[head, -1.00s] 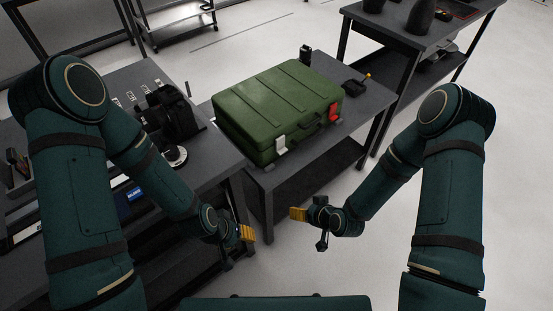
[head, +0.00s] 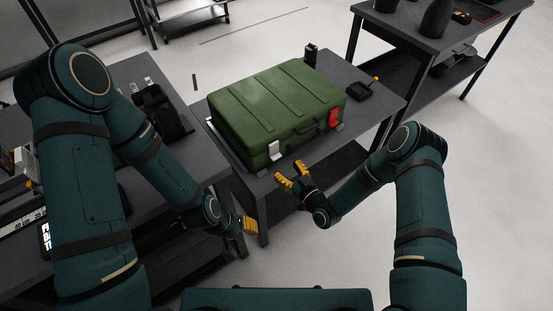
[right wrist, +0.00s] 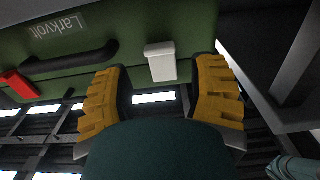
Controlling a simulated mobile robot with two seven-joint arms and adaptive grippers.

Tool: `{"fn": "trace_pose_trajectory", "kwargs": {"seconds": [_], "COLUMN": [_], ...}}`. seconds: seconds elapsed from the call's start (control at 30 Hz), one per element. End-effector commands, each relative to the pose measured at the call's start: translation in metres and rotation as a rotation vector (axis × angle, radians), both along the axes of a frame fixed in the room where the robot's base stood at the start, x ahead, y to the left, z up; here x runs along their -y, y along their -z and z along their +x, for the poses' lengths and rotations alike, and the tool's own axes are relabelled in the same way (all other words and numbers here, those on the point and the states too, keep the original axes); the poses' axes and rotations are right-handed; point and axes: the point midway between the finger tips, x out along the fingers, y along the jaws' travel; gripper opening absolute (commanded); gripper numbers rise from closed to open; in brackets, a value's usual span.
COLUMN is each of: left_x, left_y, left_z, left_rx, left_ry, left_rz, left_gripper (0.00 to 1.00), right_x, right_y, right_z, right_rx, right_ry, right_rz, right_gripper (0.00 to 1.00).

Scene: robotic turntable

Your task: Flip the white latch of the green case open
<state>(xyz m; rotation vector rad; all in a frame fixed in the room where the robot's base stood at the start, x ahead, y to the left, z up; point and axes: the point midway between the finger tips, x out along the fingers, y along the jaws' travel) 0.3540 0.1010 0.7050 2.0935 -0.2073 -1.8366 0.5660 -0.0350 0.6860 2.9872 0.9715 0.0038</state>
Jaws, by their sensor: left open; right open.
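The green case (head: 275,100) lies closed on a dark table. Its white latch (head: 274,150) is at the left of the front face and its red latch (head: 334,118) is at the right, with a dark handle between them. My right gripper (head: 292,174) is open and empty, just in front of and below the white latch. In the right wrist view, the white latch (right wrist: 161,62) shows between and beyond the open yellow fingers (right wrist: 160,95), apart from them. My left gripper (head: 250,224) is low at the left table's edge, away from the case.
The case's table (head: 375,100) also holds a small black device (head: 311,54) and a dark object with a yellow tip (head: 360,90). A left table (head: 190,165) carries dark equipment. Another table stands at the back right. Open floor lies at the right.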

Motion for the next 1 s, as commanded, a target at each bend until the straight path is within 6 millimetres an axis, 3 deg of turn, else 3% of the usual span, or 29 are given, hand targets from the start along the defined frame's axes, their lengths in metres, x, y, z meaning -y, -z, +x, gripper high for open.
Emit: {"fn": "trace_pose_trajectory", "kwargs": {"seconds": [0.33,0.8,0.93,1.0], "left_x": [0.000,0.000,0.000,0.000], "left_y": [0.010,0.011,0.011,0.011], "left_z": [0.002,0.002,0.002,0.002], "left_rx": [0.005,0.006,0.006,0.006], "left_ry": [-0.001,-0.001,-0.001,-0.001], "left_rz": [0.001,0.001,0.001,0.001], "left_gripper": [0.47,0.47,0.47,0.47], "right_x": [-0.032,-0.038,-0.038,-0.038], "right_y": [0.001,0.000,0.000,0.000], "right_z": [0.044,0.052,0.052,0.052], "right_rx": [0.001,-0.001,-0.001,-0.001], "right_ry": [-0.001,0.000,0.000,0.000], "right_rz": [-0.001,0.000,0.000,0.000], "right_gripper": [0.57,0.56,0.11,0.05]}}
